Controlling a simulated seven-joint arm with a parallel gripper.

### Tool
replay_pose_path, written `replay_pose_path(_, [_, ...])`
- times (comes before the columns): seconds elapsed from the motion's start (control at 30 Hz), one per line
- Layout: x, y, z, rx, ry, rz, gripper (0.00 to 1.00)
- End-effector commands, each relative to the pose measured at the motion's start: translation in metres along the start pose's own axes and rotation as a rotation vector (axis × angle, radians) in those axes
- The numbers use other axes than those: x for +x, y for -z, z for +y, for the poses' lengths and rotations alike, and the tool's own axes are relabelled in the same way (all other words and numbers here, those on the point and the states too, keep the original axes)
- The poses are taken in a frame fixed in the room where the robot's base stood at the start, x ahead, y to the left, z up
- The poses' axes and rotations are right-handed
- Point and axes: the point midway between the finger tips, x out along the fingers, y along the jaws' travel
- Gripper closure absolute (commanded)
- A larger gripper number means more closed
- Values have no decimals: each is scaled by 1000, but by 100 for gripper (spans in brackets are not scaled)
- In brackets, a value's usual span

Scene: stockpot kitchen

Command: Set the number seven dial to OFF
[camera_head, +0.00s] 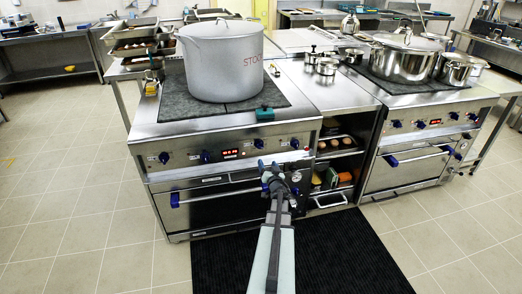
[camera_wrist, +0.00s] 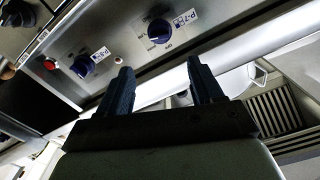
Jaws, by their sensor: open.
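In the wrist view, a dark blue round dial (camera_wrist: 160,31) sits on the steel control panel beside a white label (camera_wrist: 187,20) that appears to read P-7. A second blue dial (camera_wrist: 82,66) with its own label is further left. Small markings ring the dial; its exact setting is too small to read. In the wrist view, my gripper (camera_wrist: 160,80) is open and empty, fingers apart, not around the dial.
The near stove's oven door has a handle (camera_head: 228,193) with blue ends below the panel. A large grey stockpot (camera_head: 222,62) stands on its top. Open shelves (camera_head: 338,160) are to the right. A black mat (camera_head: 310,255) lies on the floor.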

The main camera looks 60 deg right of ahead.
Motion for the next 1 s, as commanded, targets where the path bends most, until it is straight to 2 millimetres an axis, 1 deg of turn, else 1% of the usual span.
replay_pose_path(0.27, [36, 0, 2, -2, 0, 0, 34])
replay_pose_path(0.7, [111, -1, 1, -3, 0, -1, 34])
replay_pose_path(0.83, [126, -1, 1, -3, -1, -2, 34])
replay_pose_path(1.0, [132, -1, 0, -2, -2, -2, 34])
